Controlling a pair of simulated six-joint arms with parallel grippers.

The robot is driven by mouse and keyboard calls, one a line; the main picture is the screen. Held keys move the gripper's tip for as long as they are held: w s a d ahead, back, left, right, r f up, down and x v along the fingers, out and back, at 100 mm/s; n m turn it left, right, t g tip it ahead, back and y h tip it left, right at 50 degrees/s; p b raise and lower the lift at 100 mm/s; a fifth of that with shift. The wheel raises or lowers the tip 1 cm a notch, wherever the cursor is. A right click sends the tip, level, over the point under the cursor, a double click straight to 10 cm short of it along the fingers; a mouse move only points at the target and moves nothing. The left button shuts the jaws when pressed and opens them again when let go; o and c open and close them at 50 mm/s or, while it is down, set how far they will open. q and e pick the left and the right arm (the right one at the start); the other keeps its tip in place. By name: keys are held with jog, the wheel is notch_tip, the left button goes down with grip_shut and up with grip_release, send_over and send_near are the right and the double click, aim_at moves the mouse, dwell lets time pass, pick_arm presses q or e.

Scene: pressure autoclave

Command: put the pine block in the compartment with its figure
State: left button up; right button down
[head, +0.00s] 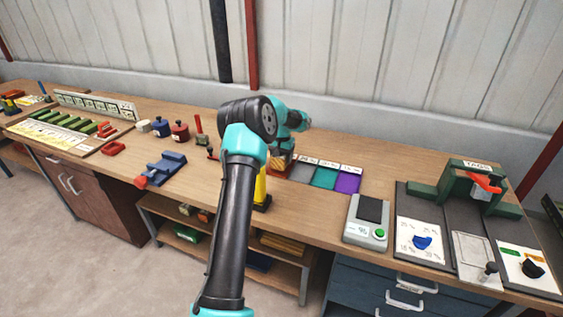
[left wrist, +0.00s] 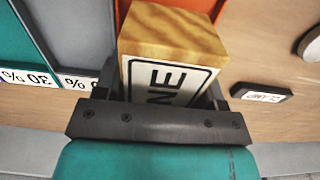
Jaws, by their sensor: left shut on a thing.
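The pine block (left wrist: 172,38) is pale grained wood with a white label; the letters "NE" show on it. My left gripper (left wrist: 160,92) is shut on it, with a dark finger at each side. In the head view my left gripper (head: 282,158) is over the left end of the row of coloured compartments, and the block is mostly hidden there. The row has an orange compartment (left wrist: 200,6), a grey one (left wrist: 75,25), a teal one (head: 325,178) and a purple one (head: 347,183). Percent figures stand on white cards (head: 328,164) behind them; most are too small to read.
A scale (head: 367,220) with a green button stands right of the compartments. A green press-like device (head: 470,185) with a tag sign is further right. Pots (head: 180,131), a blue fixture (head: 165,165) and a yellow object (head: 261,187) are left of the compartments.

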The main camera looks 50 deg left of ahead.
pick_arm(q)
jog(key=shift+f, duration=1)
jog(key=shift+f, duration=0.2)
jog(key=o, duration=1)
notch_tip(320, 180, up, 12)
jog(key=shift+r, duration=0.2)
